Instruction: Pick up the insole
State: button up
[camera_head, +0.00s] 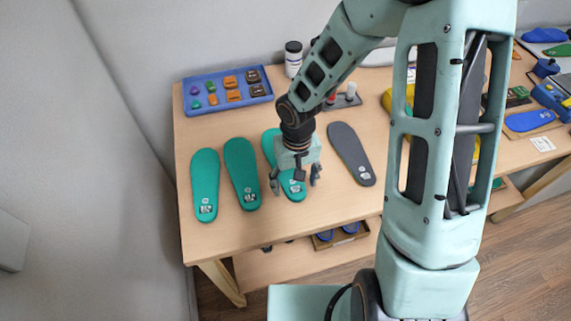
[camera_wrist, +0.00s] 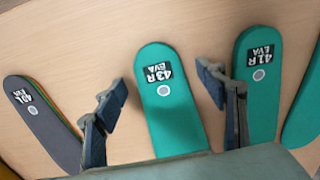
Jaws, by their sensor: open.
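Three green insoles and one grey insole lie in a row on the wooden table (camera_head: 225,225). My gripper (camera_head: 295,181) is open above the third green insole from the left (camera_head: 297,195), which it partly hides. In the wrist view my open gripper (camera_wrist: 162,80) has one finger on each side of this green insole (camera_wrist: 165,65), labelled 43R EVA. Nothing is held. The grey insole (camera_head: 351,153) lies to its right; in the wrist view it is at the left (camera_wrist: 45,130). The other green insoles are the middle one (camera_head: 242,172), labelled 41R EVA (camera_wrist: 258,80), and the leftmost (camera_head: 205,185).
A blue tray (camera_head: 184,103) with several small coloured pieces stands at the back left. A white bottle with a dark cap (camera_head: 293,60) stands by the wall. A blue insole (camera_head: 528,121) and tools lie at the far right. The front left table strip is clear.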

jog(key=shift+f, duration=0.1)
jog(key=c, duration=1)
